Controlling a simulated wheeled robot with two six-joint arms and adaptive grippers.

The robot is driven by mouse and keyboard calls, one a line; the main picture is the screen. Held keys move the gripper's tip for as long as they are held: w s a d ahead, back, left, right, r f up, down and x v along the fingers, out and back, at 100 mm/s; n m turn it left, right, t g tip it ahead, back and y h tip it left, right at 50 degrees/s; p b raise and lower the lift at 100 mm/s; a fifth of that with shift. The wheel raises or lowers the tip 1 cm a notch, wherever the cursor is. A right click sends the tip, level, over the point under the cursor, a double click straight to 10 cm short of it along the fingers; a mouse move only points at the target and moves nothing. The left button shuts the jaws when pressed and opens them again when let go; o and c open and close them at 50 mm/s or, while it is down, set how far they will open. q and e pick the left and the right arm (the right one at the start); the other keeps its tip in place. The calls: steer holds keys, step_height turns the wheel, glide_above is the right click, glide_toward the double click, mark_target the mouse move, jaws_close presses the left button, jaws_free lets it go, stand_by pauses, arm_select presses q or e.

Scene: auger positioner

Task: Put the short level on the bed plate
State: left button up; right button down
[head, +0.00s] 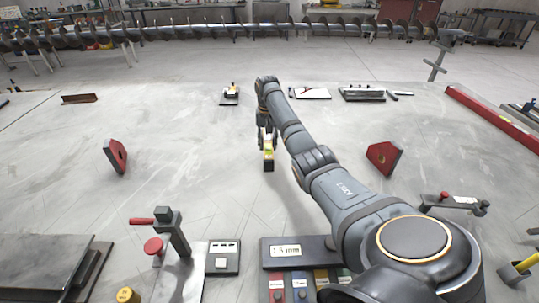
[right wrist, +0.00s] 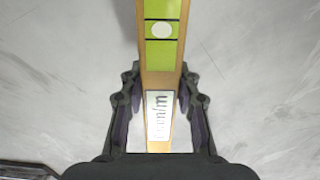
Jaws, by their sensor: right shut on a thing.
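The short level is a slim yellow-orange bar with a green vial window. It shows in the head view (head: 269,158), hanging below my right gripper (head: 267,137) near the middle. In the right wrist view the level (right wrist: 161,50) runs between the two fingers of my right gripper (right wrist: 160,100), with a white "mm/m" label near them. The right gripper is shut on it. The bed plate appears to be the broad grey surface (head: 215,185) below. Whether the level touches it I cannot tell. My left gripper is out of view.
Red angled blocks stand at left (head: 117,156) and right (head: 383,157). A clamp with a red handle (head: 173,235) stands at the front left. A "1.5 mm" case (head: 286,251) lies at the front. Small trays (head: 310,93) lie at the back. The plate around the level is clear.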

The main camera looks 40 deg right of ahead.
steer(key=shift+w+d+f+b, duration=0.2)
steer(key=shift+d+f, duration=0.2)
steer(key=shift+f, duration=0.15)
steer(key=shift+w+d+f+b, duration=0.2)
steer(key=shift+d+f, duration=0.15)
steer(key=shift+f, duration=0.15)
steer(key=f, duration=0.3)
steer(key=shift+d+f, duration=0.2)
steer(key=shift+f, duration=0.05)
steer(key=shift+f, duration=0.1)
steer(key=c, duration=1)
jaws_free()
